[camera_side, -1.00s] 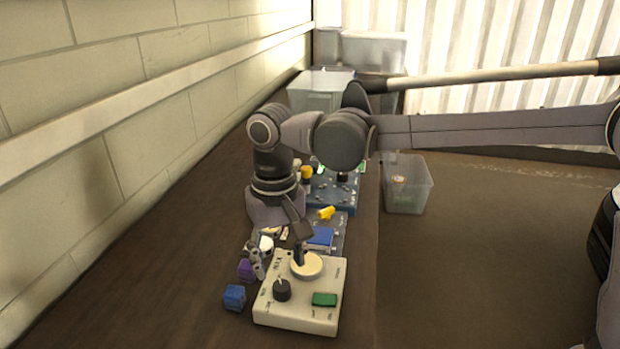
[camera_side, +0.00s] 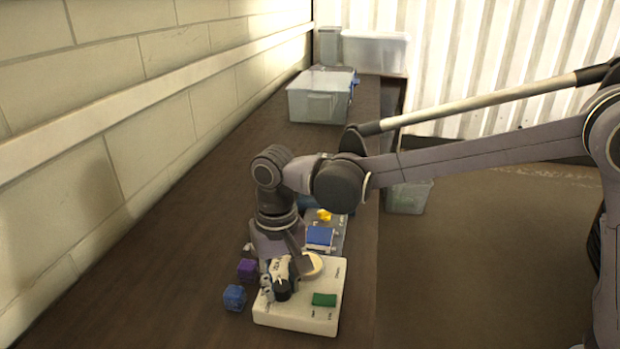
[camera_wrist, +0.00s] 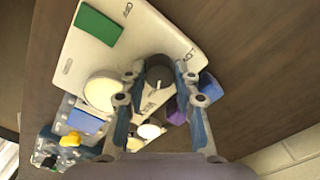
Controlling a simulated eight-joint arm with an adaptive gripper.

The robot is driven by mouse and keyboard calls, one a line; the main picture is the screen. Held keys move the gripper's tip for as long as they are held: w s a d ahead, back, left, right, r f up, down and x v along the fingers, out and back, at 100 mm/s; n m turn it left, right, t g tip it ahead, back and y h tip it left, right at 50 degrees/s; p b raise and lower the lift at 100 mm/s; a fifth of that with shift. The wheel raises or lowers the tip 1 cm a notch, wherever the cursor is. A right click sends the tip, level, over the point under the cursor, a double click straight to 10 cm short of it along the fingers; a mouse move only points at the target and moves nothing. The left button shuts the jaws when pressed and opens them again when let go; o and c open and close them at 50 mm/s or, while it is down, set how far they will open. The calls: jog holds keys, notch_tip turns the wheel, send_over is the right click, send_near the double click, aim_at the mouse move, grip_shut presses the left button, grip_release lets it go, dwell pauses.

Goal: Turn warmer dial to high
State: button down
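The warmer is a cream box (camera_side: 297,319) at the front of the bench in the side view, and its panel (camera_wrist: 140,40) fills the upper middle of the wrist view. It carries a black dial (camera_wrist: 159,70) with a pale pointer mark, a round cream plate (camera_wrist: 103,90) and a green switch (camera_wrist: 98,25). My gripper (camera_wrist: 159,68) is open, with one finger on each side of the dial. Firm contact cannot be told. In the side view my gripper (camera_side: 284,280) partly hides the dial (camera_side: 283,295).
A blue block (camera_side: 234,297) and a purple block (camera_side: 247,269) lie left of the warmer. A unit with a blue panel (camera_side: 320,237) and a yellow part (camera_side: 323,215) stands behind it. Clear bins (camera_side: 318,105) stand at the far end. The wall runs along the left.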

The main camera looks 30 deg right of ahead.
aim_at(281, 285)
jog(key=shift+n, duration=0.5)
jog(key=c, duration=1)
grip_release()
notch_tip(281, 285, up, 12)
